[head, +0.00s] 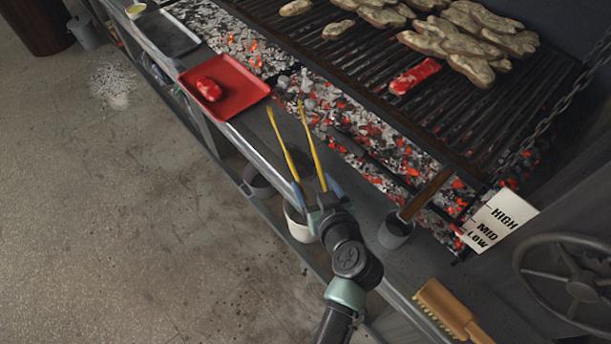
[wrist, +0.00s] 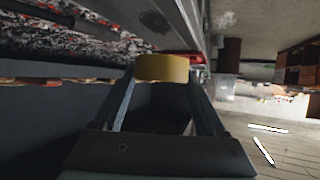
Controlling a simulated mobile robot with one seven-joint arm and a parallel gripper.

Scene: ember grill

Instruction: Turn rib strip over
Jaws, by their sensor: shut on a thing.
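A red rib strip (head: 414,76) lies flat on the grill grate (head: 450,120), in front of a group of pale browned pieces. A second red piece of meat (head: 209,90) lies on the red tray (head: 245,95) on the front ledge. My gripper (head: 316,188) is shut on yellow tongs (head: 318,163), well apart from both red pieces. The tongs' two arms stand apart and point up the picture toward the ledge and coals. In the wrist view, the yellow end of the tongs (wrist: 161,68) shows between my fingers; their tips are hidden there.
Glowing coals (head: 350,145) lie below the grate's front edge. A HIGH/MID/LOW sign (head: 495,221), a chain (head: 565,100) and a handwheel (head: 570,280) are at the right. A brush (head: 447,308) lies on the ledge. The floor at left is mostly clear.

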